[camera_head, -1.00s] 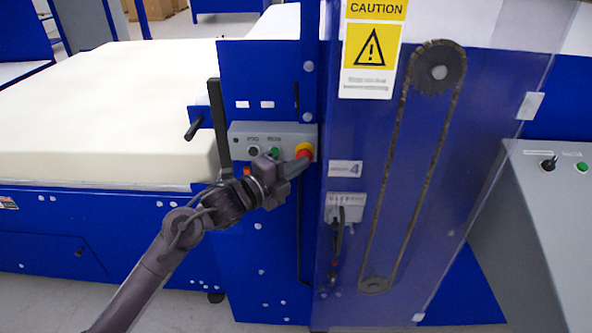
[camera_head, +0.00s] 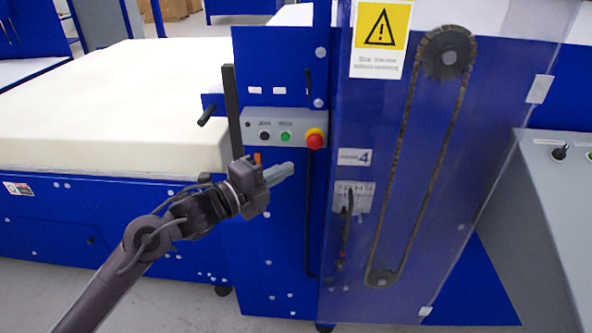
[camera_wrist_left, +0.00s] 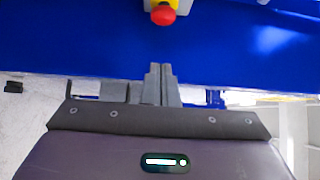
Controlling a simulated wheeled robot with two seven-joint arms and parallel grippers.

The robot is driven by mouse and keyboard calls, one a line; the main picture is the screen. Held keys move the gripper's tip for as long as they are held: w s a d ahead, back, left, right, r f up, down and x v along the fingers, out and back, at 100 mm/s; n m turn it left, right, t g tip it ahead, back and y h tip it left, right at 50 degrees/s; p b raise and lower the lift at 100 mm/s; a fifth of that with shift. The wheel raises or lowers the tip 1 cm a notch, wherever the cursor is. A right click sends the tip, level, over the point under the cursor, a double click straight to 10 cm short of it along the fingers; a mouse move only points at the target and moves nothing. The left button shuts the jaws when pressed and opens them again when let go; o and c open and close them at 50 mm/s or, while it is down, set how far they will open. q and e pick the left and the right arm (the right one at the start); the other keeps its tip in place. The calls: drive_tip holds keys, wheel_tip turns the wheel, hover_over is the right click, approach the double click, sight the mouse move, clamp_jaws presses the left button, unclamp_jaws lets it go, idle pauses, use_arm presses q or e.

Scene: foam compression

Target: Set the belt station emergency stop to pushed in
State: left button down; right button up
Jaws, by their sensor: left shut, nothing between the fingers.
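The emergency stop is a red mushroom button (camera_head: 315,139) on a yellow base, at the right end of the grey control box (camera_head: 257,126). It also shows at the top of the left wrist view (camera_wrist_left: 163,14). I cannot tell from these frames whether it is pushed in. My left gripper (camera_head: 290,168) is shut and empty, below and to the left of the button and apart from it. Its closed fingers show in the left wrist view (camera_wrist_left: 160,72). My right gripper is not in view.
A black button (camera_head: 265,135) and a green button (camera_head: 286,136) share the box. A black upright bar (camera_head: 232,110) stands left of it. A clear guard over a chain (camera_head: 408,160) is to the right. A large foam block (camera_head: 110,110) lies on the left.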

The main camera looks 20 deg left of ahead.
use_arm(q)
drive_tip(key=v, duration=0.3)
drive_tip(key=shift+s+d+r+b, duration=0.1)
drive_tip(key=shift+s+b, duration=0.2)
drive_tip(key=shift+b, duration=0.05)
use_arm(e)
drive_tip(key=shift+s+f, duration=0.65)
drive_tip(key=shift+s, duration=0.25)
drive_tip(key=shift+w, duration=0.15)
